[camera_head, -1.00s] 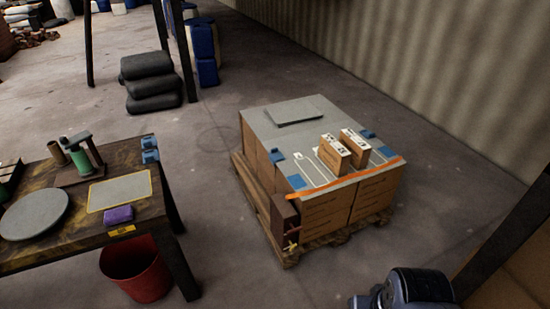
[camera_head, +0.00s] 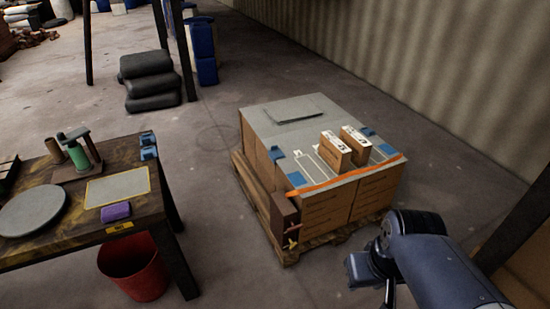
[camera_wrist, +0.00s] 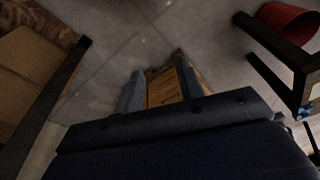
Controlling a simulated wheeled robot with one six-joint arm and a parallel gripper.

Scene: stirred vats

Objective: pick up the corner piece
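Small blue pieces that look like corner pieces show in the head view. Two sit one above the other at the work table's far right corner: an upper blue piece (camera_head: 148,138) and a lower blue piece (camera_head: 149,153). Others lie on the pallet load's top, such as a blue piece (camera_head: 297,179) near its front left corner. I cannot tell which one is meant. My gripper (camera_wrist: 160,88) is open and empty in the wrist view, with cartons visible beyond its fingers. In the head view my arm is at the lower right, apart from all blue pieces.
The carton stack (camera_head: 325,215) stands on a wooden pallet (camera_head: 287,257), with two small boxes on top. The work table (camera_head: 80,232) at left carries a purple block (camera_head: 116,211) and a grey disc (camera_head: 33,210). A red bucket (camera_head: 133,267) stands beneath. Floor between is clear.

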